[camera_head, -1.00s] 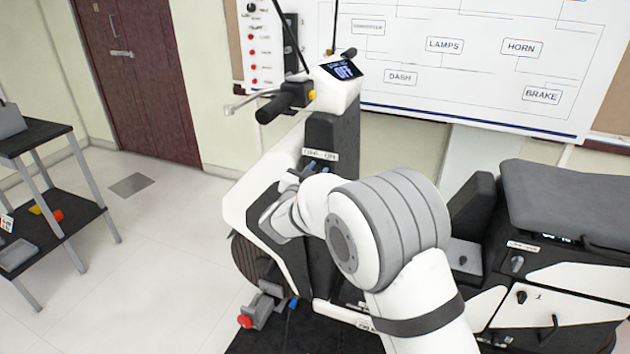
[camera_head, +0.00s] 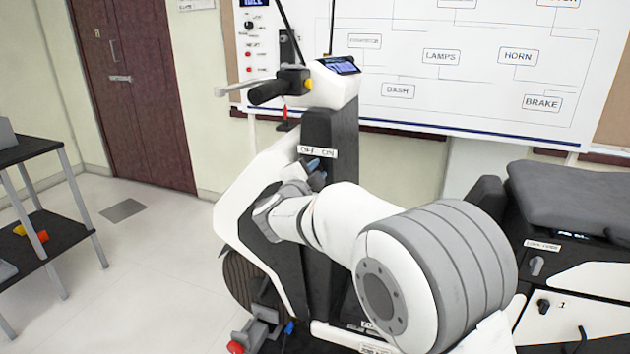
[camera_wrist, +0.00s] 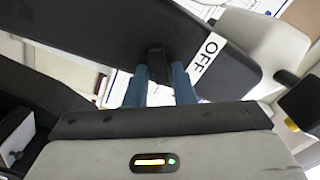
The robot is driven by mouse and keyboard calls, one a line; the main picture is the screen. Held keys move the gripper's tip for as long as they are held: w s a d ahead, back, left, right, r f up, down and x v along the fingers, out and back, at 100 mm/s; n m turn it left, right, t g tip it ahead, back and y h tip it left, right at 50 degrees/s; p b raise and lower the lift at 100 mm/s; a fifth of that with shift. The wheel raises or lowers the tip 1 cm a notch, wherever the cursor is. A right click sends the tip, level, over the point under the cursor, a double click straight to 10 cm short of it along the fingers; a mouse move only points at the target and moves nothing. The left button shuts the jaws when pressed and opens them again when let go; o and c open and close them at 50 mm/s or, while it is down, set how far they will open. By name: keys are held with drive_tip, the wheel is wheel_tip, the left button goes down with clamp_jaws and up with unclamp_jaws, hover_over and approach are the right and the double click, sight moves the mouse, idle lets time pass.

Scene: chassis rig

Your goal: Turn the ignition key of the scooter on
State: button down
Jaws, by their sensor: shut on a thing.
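The scooter's black front column (camera_head: 334,130) carries a white OFF/ON label (camera_head: 317,151). My gripper (camera_head: 316,165) is at the column just below this label, its blue fingers partly hidden by my wrist. In the wrist view, my gripper (camera_wrist: 160,86) has its two blue fingers on either side of the dark ignition key (camera_wrist: 157,60), shut on it. The OFF end of the label (camera_wrist: 206,54) shows right of the fingers, tilted. The scooter's dash display (camera_head: 341,65) is lit but seen too obliquely to read.
The handlebar grip (camera_head: 269,92) juts left above my gripper. A wiring board (camera_head: 430,90) stands behind the scooter. The scooter's dark seat (camera_head: 570,200) is at right. A shelf (camera_head: 45,240) stands far left, with open floor between.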

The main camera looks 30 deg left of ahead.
drive_tip(key=shift+f, duration=0.1)
idle(0.3)
drive_tip(key=c, duration=1.4)
unclamp_jaws()
drive_tip(key=shift+c, duration=0.2)
drive_tip(key=s, duration=0.8)
drive_tip(key=shift+d, duration=0.45)
drive_tip(key=shift+w, duration=0.1)
